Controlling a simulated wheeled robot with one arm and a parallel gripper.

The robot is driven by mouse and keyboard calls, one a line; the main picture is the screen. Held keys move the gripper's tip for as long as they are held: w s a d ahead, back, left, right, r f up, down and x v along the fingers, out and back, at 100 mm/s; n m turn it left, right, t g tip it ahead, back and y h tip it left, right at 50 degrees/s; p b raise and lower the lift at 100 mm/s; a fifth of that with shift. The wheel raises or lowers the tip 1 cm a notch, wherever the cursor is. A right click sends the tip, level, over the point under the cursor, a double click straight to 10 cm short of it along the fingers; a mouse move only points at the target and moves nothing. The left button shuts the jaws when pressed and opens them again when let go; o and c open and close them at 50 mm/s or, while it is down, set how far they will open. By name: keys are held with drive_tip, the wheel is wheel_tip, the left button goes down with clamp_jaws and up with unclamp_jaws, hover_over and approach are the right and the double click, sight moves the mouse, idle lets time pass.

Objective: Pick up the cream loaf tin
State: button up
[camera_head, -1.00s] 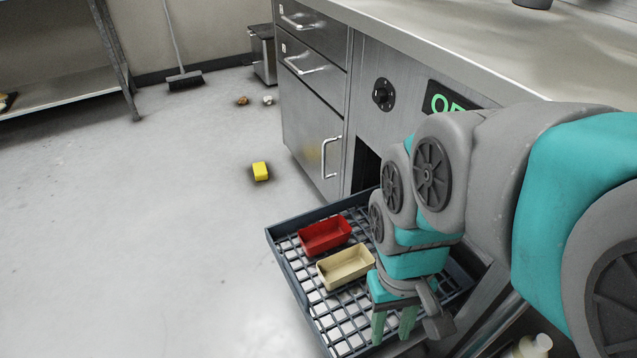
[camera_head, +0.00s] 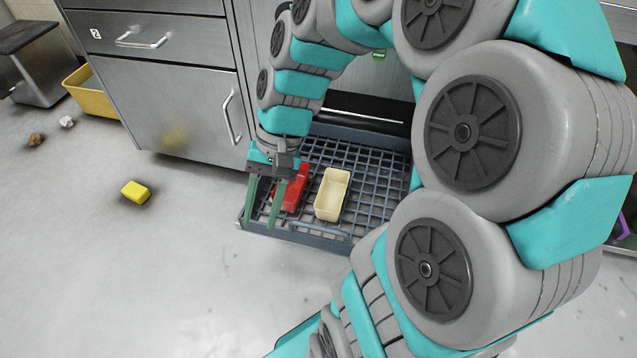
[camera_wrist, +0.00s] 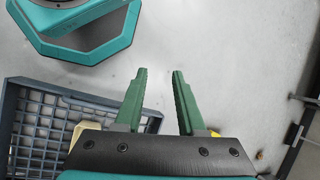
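The cream loaf tin (camera_head: 319,207) stands upright and empty on a dark slatted crate (camera_head: 366,190) in the head view. The red loaf tin (camera_head: 299,190) is just left of it, partly hidden by my gripper (camera_head: 262,225). My gripper points down at the crate's left front corner, left of both tins; its height is hard to tell. In the wrist view my gripper (camera_wrist: 160,74) has its green fingers apart with only floor between the tips. A cream edge, likely the tin (camera_wrist: 85,127), shows left of the fingers, mostly hidden by the gripper body.
A yellow block (camera_head: 135,192) lies on the floor left of the crate. A steel cabinet (camera_head: 180,105) stands behind, with a yellow bin (camera_head: 92,100) beside it. My arm covers the crate's right side. Floor at the front left is clear.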

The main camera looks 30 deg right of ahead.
drive_tip(key=w+d+f+m+t+y+b, duration=0.1)
drive_tip(key=w+d+f+m+t+y, duration=0.25)
drive_tip(key=w+d+m, duration=0.3)
drive_tip(key=w+d+f+m+t+y+b, duration=0.2)
drive_tip(key=w+d+f+m, duration=0.3)
drive_tip(key=d, duration=0.3)
drive_tip(key=d+f+m+t, duration=0.2)
drive_tip(key=d+f+m, duration=0.1)
drive_tip(key=d, duration=0.4)
drive_tip(key=s+d+f+m+t+h+b, duration=0.1)
drive_tip(key=d+f+m+t, duration=0.1)
drive_tip(key=d+f+m, duration=0.2)
drive_tip(key=d+f+m+t+b, duration=0.1)
drive_tip(key=d+f+m+t, duration=0.1)
drive_tip(key=d, duration=0.7)
drive_tip(key=shift+s+d+f+m+h, duration=0.1)
drive_tip(key=shift+d+f+m+h, duration=0.1)
drive_tip(key=shift+f+m, duration=0.4)
drive_tip(key=shift+s+d+f+m+h, duration=0.15)
drive_tip(key=shift+f+m, duration=0.1)
drive_tip(key=shift+f, duration=0.5)
drive_tip(key=shift+w+f+t, duration=0.15)
drive_tip(key=shift+f+t, duration=0.05)
drive_tip(key=shift+t, duration=0.05)
drive_tip(key=b+x, duration=0.1)
drive_tip(key=x, duration=0.6)
drive_tip(key=shift+w+a, duration=0.15)
clamp_jaws()
